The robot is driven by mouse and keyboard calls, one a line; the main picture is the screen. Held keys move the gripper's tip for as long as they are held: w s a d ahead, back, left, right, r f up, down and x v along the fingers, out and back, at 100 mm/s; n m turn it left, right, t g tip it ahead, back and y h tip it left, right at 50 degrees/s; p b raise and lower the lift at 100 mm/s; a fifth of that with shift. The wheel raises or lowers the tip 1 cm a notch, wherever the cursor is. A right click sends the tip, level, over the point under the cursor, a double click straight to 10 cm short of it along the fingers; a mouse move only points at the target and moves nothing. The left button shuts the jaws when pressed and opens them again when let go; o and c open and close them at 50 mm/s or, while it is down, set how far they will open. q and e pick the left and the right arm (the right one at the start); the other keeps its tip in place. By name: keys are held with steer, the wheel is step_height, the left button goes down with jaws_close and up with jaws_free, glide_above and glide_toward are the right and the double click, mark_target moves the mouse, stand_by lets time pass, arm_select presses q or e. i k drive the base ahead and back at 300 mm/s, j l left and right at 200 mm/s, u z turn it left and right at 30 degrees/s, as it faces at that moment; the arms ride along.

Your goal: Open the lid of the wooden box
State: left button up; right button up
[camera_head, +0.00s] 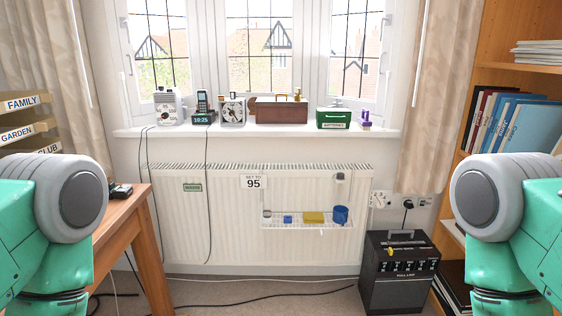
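A reddish-brown wooden box (281,113) sits on the white window sill, a little right of the middle. It is long and low. Small brass-coloured pieces (297,95) show at its top edge; whether they belong to the box or stand behind it I cannot tell. Its lid looks shut, but it is too small to be sure. Only green and grey parts of my two arms show at the left and right edges. Neither gripper is in view.
The sill (260,131) also holds a white clock (233,112) left of the box and a green tin (333,118) to its right. Below are a radiator (222,235) and a wire shelf (300,226).

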mark_target(261, 102)
steer(key=i+j, duration=0.1)
steer(key=i, duration=0.9)
